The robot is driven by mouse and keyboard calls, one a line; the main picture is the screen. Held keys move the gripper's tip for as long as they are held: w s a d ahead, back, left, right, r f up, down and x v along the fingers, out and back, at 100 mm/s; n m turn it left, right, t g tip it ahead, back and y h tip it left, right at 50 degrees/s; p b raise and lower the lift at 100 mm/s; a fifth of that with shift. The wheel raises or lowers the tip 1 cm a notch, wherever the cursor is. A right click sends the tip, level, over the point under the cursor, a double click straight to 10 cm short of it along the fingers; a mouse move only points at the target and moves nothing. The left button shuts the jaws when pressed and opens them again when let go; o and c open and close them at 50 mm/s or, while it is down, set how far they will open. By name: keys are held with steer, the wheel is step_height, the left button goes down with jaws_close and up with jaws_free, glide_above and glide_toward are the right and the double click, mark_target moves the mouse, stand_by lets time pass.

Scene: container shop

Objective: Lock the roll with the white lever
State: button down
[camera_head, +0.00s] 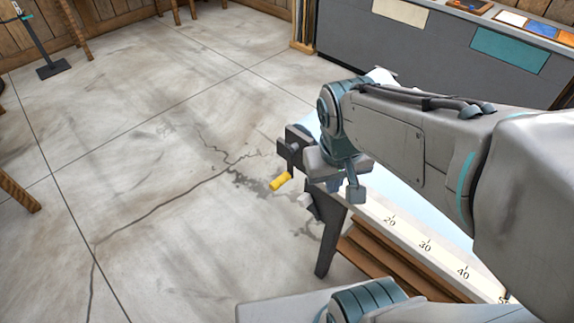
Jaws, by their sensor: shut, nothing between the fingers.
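My gripper (354,190) hangs from the wrist above the left end of the table, with its small grey fingers pointing down. It looks shut and empty. A small pale piece (305,201), which may be the white lever, shows on the dark end bracket (292,150), just left of and below the gripper. The two look apart, though the depth between them is hard to judge. A yellow handle (281,182) sticks out from the same bracket, further left. The roll is mostly hidden behind my arm; I cannot make out its shape.
A table with a ruler edge (426,245) marked 20, 30 and 40 runs toward the lower right, with wooden boards (385,262) below. A dark grey counter (400,50) stands at the back. A post on a black base (54,69) stands far left.

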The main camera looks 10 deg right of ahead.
steer(key=w+a+f+n+g+h+b, duration=0.1)
steer(key=w+f+n+h+b, duration=0.2)
steer(key=f+b, duration=0.4)
steer(key=w+f+g+h+b, duration=0.1)
steer(key=w+f+h+b, duration=0.3)
steer(key=f, duration=0.5)
steer(key=w+a+f+n+g+h+b, duration=0.1)
steer(key=w+f+n+h+b, duration=0.2)
steer(key=f+b, duration=0.4)
steer(key=w+a+f+n+t+h+b, duration=0.2)
steer(key=w+a+f+t+h+b, duration=0.1)
steer(key=f, duration=0.5)
steer(key=w+a+f+n+t+h+b, duration=0.2)
steer(key=w+a+f+t+h+b, duration=0.2)
steer(key=a+f, duration=0.5)
steer(key=w+a+t+b, duration=0.1)
steer(key=w+t+b, duration=0.1)
steer(key=b, duration=0.1)
steer(key=shift+w+f, duration=0.2)
steer(key=shift+f, duration=0.05)
steer(key=shift+d, duration=0.1)
steer(key=w+d+r+b, duration=0.1)
steer(key=d+r+b, duration=0.2)
steer(key=d, duration=0.8)
steer(key=shift+b, duration=0.85)
